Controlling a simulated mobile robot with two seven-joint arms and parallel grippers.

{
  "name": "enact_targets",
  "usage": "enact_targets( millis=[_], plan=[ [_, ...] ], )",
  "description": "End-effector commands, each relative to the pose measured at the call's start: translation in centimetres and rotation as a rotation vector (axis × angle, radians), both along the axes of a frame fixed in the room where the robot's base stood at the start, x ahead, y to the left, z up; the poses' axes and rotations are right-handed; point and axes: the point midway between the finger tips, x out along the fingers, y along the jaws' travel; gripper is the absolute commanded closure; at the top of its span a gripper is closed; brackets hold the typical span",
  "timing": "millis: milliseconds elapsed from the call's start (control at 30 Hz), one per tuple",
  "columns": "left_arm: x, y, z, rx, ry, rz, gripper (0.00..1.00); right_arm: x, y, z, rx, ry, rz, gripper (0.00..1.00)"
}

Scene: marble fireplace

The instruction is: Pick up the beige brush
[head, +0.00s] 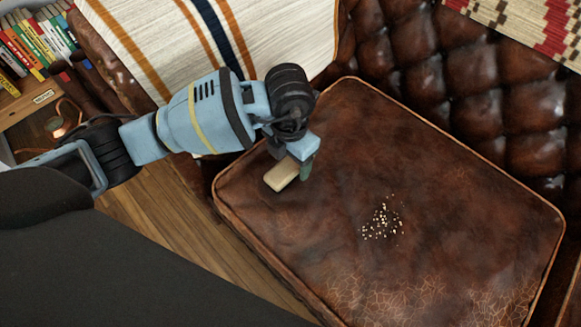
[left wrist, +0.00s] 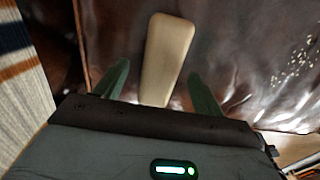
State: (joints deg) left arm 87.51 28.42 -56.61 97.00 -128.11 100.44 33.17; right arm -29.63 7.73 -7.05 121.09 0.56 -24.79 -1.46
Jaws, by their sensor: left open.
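The beige brush (head: 282,174) lies on the brown leather seat cushion (head: 330,240), near its left corner. It is a pale, rounded block shape, and part of it is covered by my left gripper (head: 292,168) in the head view. In the left wrist view the brush (left wrist: 167,55) runs lengthwise between the two green fingers of my left gripper (left wrist: 160,88). The fingers are open, with a gap on each side of the brush. The brush's near end is hidden behind the gripper body. My right gripper is not in view.
Small pale crumbs (head: 383,220) lie scattered on the cushion's middle. A tufted leather backrest (head: 450,75) rises behind. A striped blanket (head: 150,35) hangs over the arm, and books (head: 35,40) stand at the upper left. The cushion's right side is clear.

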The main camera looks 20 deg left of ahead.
Motion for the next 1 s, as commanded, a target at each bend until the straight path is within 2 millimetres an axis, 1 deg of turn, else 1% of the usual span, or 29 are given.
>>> enact_targets(
  millis=[33,100,200,433,467,833,1000],
  plan=[
    [-0.2,-0.1,-1.3,-0.001,0.006,0.0,0.31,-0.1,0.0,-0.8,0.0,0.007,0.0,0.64],
    [-0.2,-0.1,-2.3,0.0,0.005,0.0,0.31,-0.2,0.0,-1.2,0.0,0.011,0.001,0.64],
    [-0.2,-0.1,-3.2,0.0,0.003,0.0,0.31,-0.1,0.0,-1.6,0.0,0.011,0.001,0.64],
    [-0.1,-0.1,-3.2,-0.001,0.0,0.0,0.31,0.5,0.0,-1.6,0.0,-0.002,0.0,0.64],
    [-0.1,-0.1,-3.2,-0.001,0.0,0.0,0.32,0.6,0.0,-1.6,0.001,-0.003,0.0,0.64],
    [-0.1,-0.1,-3.2,0.0,0.0,0.0,0.81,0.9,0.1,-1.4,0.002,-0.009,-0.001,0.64],
    [-0.1,-0.1,-3.2,0.0,-0.001,0.0,0.81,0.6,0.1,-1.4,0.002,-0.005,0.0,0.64]
  ],
)
